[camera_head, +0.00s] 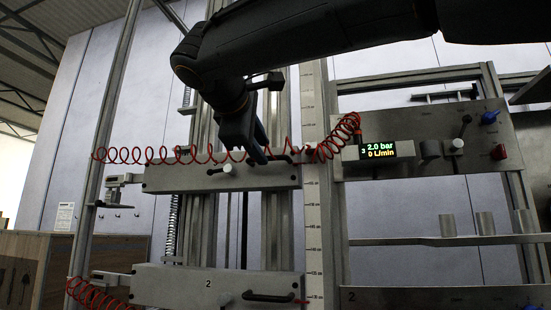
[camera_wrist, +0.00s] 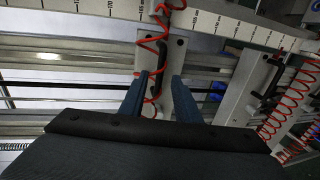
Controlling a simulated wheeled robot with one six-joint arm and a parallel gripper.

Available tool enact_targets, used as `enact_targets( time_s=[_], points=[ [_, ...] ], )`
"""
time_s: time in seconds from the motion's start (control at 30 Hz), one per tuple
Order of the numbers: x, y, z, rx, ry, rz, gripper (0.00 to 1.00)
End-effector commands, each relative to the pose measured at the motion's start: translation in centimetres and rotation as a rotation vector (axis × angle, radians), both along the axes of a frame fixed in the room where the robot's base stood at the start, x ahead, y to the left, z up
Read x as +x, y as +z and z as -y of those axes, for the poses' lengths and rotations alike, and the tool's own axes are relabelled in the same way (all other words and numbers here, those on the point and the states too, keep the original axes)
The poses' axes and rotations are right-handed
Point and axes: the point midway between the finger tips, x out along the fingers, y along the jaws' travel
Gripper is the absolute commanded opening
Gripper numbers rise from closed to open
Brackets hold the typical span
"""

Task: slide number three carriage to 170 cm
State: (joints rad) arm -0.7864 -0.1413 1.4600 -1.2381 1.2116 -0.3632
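The upper grey carriage (camera_head: 215,180) sits on vertical rails in the head view, with a white knob and a black handle (camera_head: 283,158); I cannot read a number on it. A vertical scale (camera_head: 313,230) in cm runs just right of it; its figures are too small to read surely. My gripper (camera_head: 257,152) hangs in front of the carriage's upper right part. In the wrist view my gripper (camera_wrist: 160,92) has its two blue fingers apart. The carriage (camera_wrist: 180,97) and its dark handle (camera_wrist: 162,65) show beyond and between them. I see no grip on the handle.
A lower carriage marked 2 (camera_head: 195,288) has its own handle. A red coiled hose (camera_head: 130,155) crosses the upper carriage close to my gripper. A panel at right (camera_head: 410,120) has a display (camera_head: 378,150) reading 3, 2.0 bar, 0 L/min. A shelf (camera_head: 450,241) bears metal cylinders.

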Motion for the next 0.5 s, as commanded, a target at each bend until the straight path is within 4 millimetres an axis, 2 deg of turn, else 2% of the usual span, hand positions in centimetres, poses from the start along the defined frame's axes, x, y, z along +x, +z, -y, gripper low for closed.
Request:
enact_targets(
  time_s=[0.1,0.3,0.5],
  points=[
    [1.9,-0.3,0.9,-0.003,-0.007,-0.002,0.30],
    [4.3,-0.9,1.8,-0.001,-0.006,0.000,0.30],
    [5.3,-1.2,2.1,0.000,-0.004,0.000,0.30]
  ],
)
